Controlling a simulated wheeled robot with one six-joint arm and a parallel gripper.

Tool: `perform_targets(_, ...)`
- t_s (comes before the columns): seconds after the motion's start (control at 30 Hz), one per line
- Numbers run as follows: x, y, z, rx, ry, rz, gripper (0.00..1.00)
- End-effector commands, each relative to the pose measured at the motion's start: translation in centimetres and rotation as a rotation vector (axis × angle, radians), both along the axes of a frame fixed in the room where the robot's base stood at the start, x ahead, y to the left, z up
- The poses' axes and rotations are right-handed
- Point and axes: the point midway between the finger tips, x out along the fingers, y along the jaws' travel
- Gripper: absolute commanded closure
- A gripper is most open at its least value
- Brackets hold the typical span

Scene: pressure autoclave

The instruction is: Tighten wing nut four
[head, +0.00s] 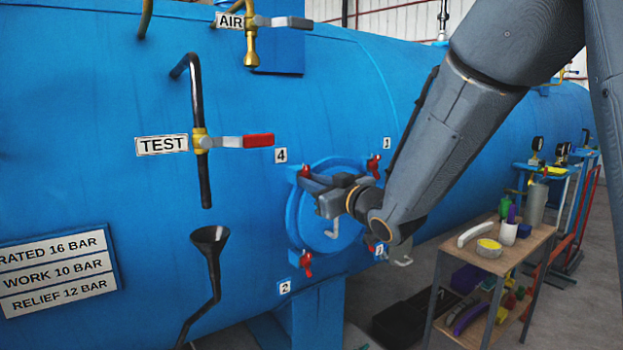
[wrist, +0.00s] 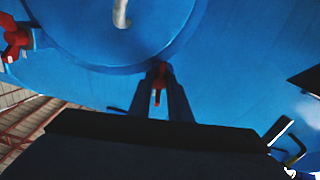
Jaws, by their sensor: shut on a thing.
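The round blue door (head: 325,235) on the blue vessel carries red wing nuts near numbered labels. Wing nut four (head: 305,171) is at the door's upper left, beside the label "4" (head: 281,155). My gripper (head: 308,182) reaches across the door face, its fingers shut on this nut. In the wrist view the red nut (wrist: 159,80) shows between the two dark fingers (wrist: 160,100). The fingers partly hide it, so I cannot tell how tight it is. Another red wing nut (wrist: 15,38) shows at the left of the wrist view.
Wing nut three (head: 374,164) is at upper right, wing nut two (head: 306,263) at lower left. A grey door handle (head: 333,229) hangs below my gripper. A black funnel (head: 210,240) and the TEST valve lever (head: 240,141) stand out at left. A loaded wooden cart (head: 520,252) stands right.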

Motion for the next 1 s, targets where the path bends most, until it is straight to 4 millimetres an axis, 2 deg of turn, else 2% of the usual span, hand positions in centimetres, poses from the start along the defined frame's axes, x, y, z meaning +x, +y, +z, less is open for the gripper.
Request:
perform_targets(0.4,-0.24,0.15,-0.43,0.139,0.105,0.003,1.00)
perform_targets(0.93,-0.25,0.18,-0.58,0.154,0.118,0.002,1.00)
perform_targets(0.97,-0.25,0.18,-0.58,0.154,0.118,0.002,0.78)
perform_targets(1.0,-0.24,0.18,-0.56,0.154,0.118,0.002,0.71)
